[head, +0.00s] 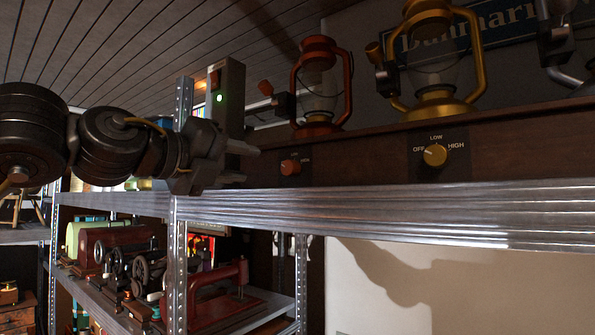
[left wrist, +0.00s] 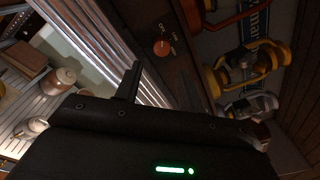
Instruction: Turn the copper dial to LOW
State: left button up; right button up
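The copper dial (head: 290,167) is a small orange-brown knob on the dark wooden front below the copper lantern (head: 319,90). In the left wrist view the copper dial (left wrist: 162,47) shows ahead of my fingers, with small white lettering around it. Its pointer is too small to read. My left gripper (head: 250,165) reaches in from the left; its two fingers are apart and empty, pointing at the copper dial with a gap between. My right gripper is not in view.
A gold dial (head: 435,155) marked OFF, LOW and HIGH sits to the right, under a gold lantern (head: 432,60). A metal shelf edge (head: 380,205) runs just below the dials. A metal post (head: 176,260) stands left. Sewing machines (head: 215,296) fill the lower shelf.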

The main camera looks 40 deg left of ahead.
aim_at(286, 167)
pick_arm(q)
jog(key=w+p, duration=0.2)
jog(key=w, duration=0.3)
jog(key=w+p, duration=0.3)
jog(key=w, duration=0.1)
jog(key=shift+w+d+r+p, duration=0.2)
jog(key=shift+w+p, duration=0.1)
jog(key=shift+w, duration=0.05)
jog(key=shift+w+f, duration=0.1)
jog(key=shift+w, duration=0.2)
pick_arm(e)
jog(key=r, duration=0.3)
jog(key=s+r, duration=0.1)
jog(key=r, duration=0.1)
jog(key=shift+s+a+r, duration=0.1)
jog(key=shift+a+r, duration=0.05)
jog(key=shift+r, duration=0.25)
pick_arm(q)
jog(key=shift+d, duration=0.1)
jog(key=shift+c, duration=0.3)
